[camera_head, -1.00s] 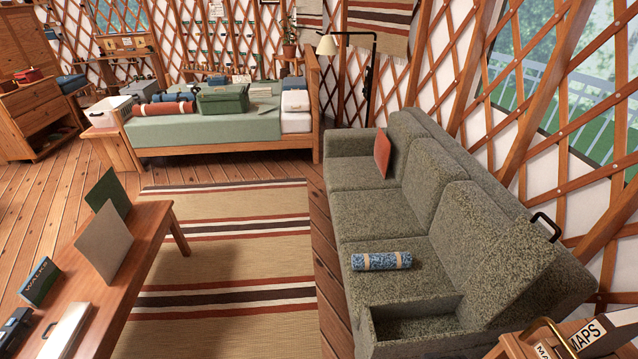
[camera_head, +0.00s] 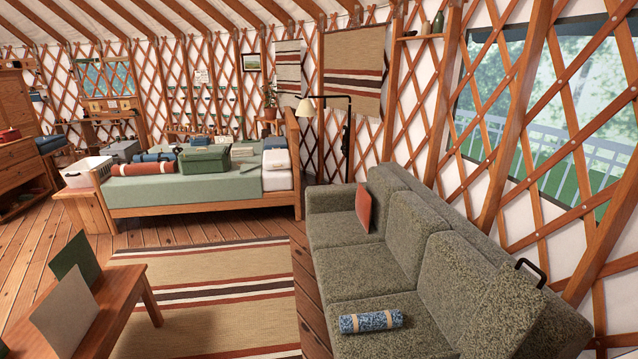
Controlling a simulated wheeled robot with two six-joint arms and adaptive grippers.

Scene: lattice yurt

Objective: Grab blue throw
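A rolled blue throw (camera_head: 370,321) with a mottled blue and white pattern and two tan bands lies on the near seat of the grey-green sofa (camera_head: 345,262). It lies crosswise, close to the bottom edge of the head view, with nothing on top of it. Neither of my grippers shows in this view.
A rust cushion (camera_head: 364,208) leans on the sofa's far seat. A low wooden table (camera_head: 126,290) with upright boards stands at left. A striped rug (camera_head: 225,262) lies between them, clear. A bed (camera_head: 226,186) with rolls and a green box (camera_head: 205,160) stands behind.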

